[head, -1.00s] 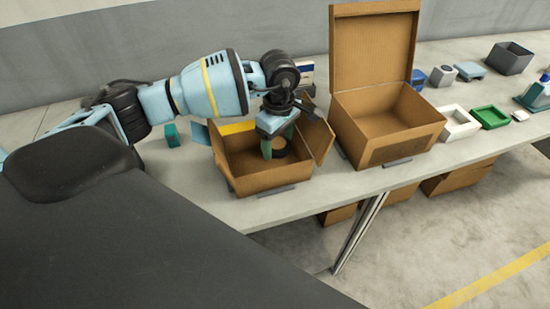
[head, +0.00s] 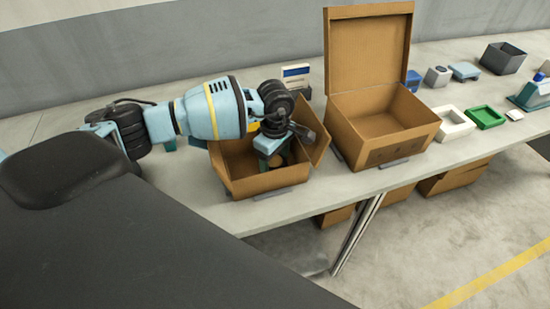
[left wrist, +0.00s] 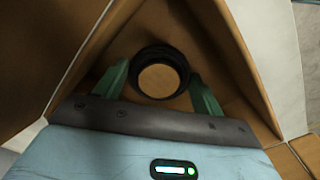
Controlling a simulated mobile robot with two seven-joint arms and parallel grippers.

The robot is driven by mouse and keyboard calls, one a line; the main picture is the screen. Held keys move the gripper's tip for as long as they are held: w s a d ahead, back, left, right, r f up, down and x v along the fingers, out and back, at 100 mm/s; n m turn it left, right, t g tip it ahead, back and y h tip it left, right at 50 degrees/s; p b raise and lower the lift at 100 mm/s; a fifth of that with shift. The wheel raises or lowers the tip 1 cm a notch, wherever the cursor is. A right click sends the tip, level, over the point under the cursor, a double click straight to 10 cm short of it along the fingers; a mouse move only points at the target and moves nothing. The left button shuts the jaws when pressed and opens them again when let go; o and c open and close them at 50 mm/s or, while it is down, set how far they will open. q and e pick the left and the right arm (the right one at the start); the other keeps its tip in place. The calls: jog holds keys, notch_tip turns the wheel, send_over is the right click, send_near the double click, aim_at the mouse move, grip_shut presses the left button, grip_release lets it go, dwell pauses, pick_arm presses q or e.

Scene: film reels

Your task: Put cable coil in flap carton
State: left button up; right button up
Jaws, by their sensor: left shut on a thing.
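The flap carton (head: 258,186) is the open brown box on the table, left of the lidded carton. Its flaps stand out to the sides. My left gripper (head: 274,157) points down inside it. In the left wrist view the cable coil (left wrist: 160,52) is a black ring between the two green fingers of my left gripper (left wrist: 160,76), which are shut on it. Brown cardboard shows through the ring's middle. The carton walls surround the coil. I cannot tell whether the coil touches the floor. My right gripper is not in view.
A larger carton with a raised lid (head: 385,150) stands close on the right. A white tray (head: 453,123), a green tray (head: 486,117) and a grey bin (head: 503,57) sit farther right. A blue-and-white item (head: 296,77) stands behind the flap carton. The table's front edge is near.

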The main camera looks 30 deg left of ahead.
aim_at(275, 161)
pick_arm(q)
jog(key=shift+f, duration=0.15)
jog(key=o, duration=1)
jog(key=shift+o, duration=0.2)
notch_tip(275, 161, up, 12)
jog(key=shift+r, duration=0.2)
